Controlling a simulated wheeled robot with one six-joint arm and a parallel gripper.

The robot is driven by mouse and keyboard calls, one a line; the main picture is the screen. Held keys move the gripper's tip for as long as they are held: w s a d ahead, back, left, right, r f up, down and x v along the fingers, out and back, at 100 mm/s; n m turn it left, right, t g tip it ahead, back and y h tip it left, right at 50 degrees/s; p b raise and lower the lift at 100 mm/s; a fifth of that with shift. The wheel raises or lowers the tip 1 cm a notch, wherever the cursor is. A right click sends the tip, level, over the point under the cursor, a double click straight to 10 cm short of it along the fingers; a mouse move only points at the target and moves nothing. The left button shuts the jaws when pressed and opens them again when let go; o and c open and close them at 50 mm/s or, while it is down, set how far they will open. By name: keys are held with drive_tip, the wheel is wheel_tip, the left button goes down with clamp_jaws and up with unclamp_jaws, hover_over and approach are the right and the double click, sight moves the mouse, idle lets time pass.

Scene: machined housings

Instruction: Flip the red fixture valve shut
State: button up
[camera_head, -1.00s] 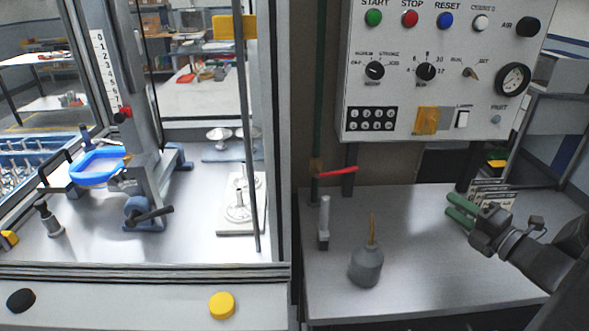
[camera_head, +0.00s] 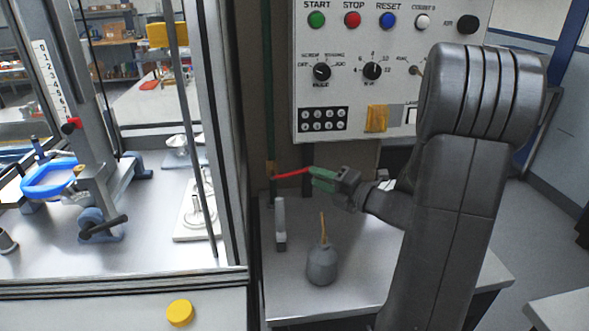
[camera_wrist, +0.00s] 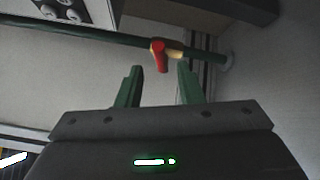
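The valve's red lever (camera_head: 291,173) sticks out to the right from a brass body (camera_head: 270,168) on the upright green pipe, roughly crosswise to it. In the wrist view the red lever (camera_wrist: 160,56) points toward the camera, with the brass part (camera_wrist: 175,54) beside it on the pipe. My gripper (camera_head: 315,180) has green fingers whose tips are close to the lever's free end. In the wrist view my gripper (camera_wrist: 160,72) is open, its two fingers apart. The lever appears between and just beyond the tips. I cannot tell whether they touch.
A control panel (camera_head: 350,100) hangs above and right of the valve. Below stand a grey oil can (camera_head: 322,264) and an upright light-grey tool (camera_head: 280,224) on a metal bench (camera_head: 300,298). A glazed machine enclosure with a metal frame (camera_head: 222,130) stands left.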

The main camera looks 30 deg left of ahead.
sight(304, 172)
drive_tip(key=a, duration=0.8)
drive_tip(key=shift+w, duration=0.45)
drive_tip(key=shift+d, duration=0.1)
drive_tip(key=shift+c, duration=0.2)
clamp_jaws()
